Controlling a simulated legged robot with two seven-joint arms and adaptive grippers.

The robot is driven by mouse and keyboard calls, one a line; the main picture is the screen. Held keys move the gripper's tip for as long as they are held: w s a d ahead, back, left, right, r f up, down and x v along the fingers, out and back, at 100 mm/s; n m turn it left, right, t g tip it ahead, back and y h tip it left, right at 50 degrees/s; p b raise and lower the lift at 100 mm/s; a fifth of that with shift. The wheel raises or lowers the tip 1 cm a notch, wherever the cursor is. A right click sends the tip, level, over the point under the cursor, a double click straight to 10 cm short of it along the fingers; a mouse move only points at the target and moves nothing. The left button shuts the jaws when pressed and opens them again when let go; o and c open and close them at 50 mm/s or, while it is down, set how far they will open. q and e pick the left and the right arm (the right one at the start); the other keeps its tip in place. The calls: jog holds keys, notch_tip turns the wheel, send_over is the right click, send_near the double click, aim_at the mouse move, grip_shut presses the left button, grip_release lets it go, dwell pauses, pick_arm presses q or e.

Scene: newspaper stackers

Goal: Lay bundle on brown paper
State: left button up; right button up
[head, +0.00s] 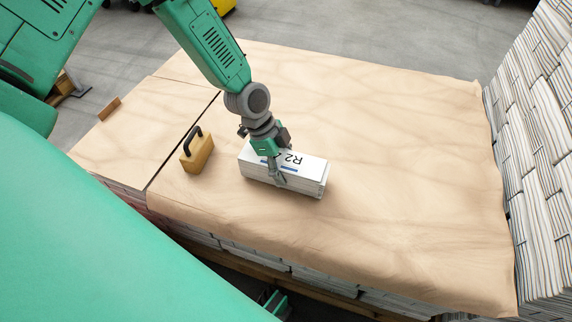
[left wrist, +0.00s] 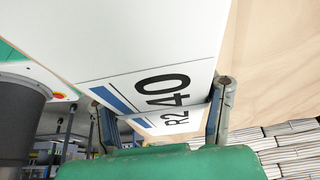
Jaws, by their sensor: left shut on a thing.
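The white bundle (head: 312,177) with a printed label reading R2 and a blue bar is over the brown paper (head: 400,180), left of its middle. My left gripper (head: 277,170) comes down on it from above and is shut on it, one finger showing on its near side. I cannot tell whether its underside touches the paper. In the left wrist view the bundle (left wrist: 150,45) fills the top, with R240 readable, and the fingers of my left gripper (left wrist: 163,115) are on either side of it. My right gripper is not seen.
A tan block with a black handle (head: 197,155) stands on the paper left of the bundle. A small brown block (head: 109,108) lies at the far left. Tall newspaper stacks (head: 535,150) border the right side. The paper right of the bundle is clear.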

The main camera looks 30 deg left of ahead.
pick_arm(q)
jog(key=shift+a+f, duration=0.2)
jog(key=shift+f, duration=0.05)
jog(key=shift+d, duration=0.1)
jog(key=shift+d+f+b, duration=0.2)
jog(key=shift+b, duration=0.1)
jog(key=o, duration=1.7)
jog(key=shift+c, duration=0.2)
jog(key=shift+o, duration=0.5)
jog(key=shift+a+f, duration=0.1)
jog(key=shift+a, duration=0.1)
jog(key=shift+a+r, duration=0.25)
jog(key=shift+r, duration=0.25)
jog(key=v, duration=1.1)
jog(key=shift+f, duration=0.1)
